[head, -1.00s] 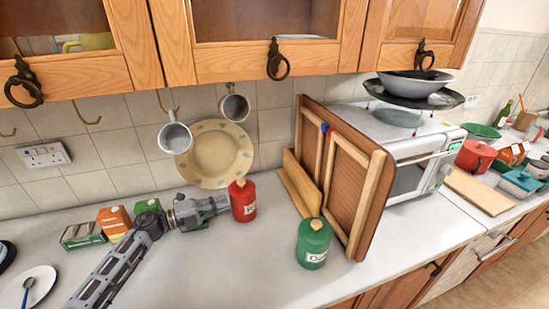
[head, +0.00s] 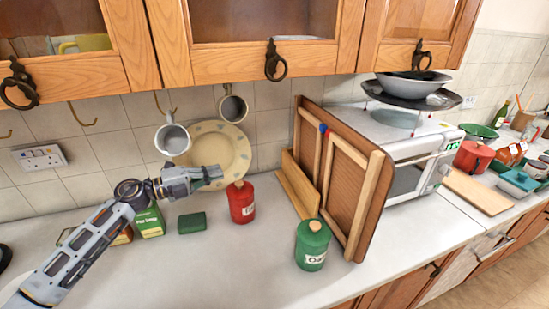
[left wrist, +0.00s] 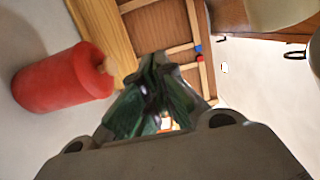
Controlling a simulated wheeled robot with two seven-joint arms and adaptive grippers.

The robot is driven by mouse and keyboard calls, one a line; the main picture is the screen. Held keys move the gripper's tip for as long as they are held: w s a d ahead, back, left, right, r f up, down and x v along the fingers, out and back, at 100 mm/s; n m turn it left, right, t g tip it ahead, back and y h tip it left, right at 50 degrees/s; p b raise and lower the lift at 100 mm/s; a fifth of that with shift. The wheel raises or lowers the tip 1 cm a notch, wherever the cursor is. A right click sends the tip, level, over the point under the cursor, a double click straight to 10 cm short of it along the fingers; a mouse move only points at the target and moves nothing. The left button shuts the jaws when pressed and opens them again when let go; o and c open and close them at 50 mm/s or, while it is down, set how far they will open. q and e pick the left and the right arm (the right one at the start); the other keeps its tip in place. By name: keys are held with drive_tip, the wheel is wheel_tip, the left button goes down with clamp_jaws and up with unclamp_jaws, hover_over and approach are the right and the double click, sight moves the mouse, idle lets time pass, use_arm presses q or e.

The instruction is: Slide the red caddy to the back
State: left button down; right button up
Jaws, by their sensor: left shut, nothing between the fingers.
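The red caddy (head: 241,201), a red canister with a pale knob and a label, stands upright on the counter in front of the plate. It also shows in the left wrist view (left wrist: 62,78), on the left, lying sideways in that picture. My left gripper (head: 219,173) is shut and empty, raised above the counter just left of the caddy's top. I see a gap between the fingers and the caddy in the left wrist view. My right gripper is in none of the views.
A green caddy (head: 312,245) stands front right, beside wooden trays (head: 350,190) leaning on edge. A green block (head: 192,223) and a green box (head: 150,222) sit left of the red caddy. A plate (head: 222,146) leans on the wall behind, with mugs (head: 173,138) hanging above.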

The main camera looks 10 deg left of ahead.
use_arm(q)
drive_tip(key=shift+x, duration=2.3)
drive_tip(key=b+x, duration=0.1)
drive_tip(key=x, duration=1.5)
drive_tip(key=shift+f+b, duration=0.3)
use_arm(e)
drive_tip(key=shift+w+d+f, duration=0.1)
drive_tip(key=shift+d+f, duration=0.2)
drive_tip(key=shift+f, duration=0.2)
drive_tip(key=shift+w+d+f, duration=0.1)
drive_tip(key=shift+d+f, duration=0.15)
drive_tip(key=shift+f, duration=0.2)
drive_tip(key=shift+a, duration=0.1)
use_arm(q)
drive_tip(key=shift+d, duration=0.1)
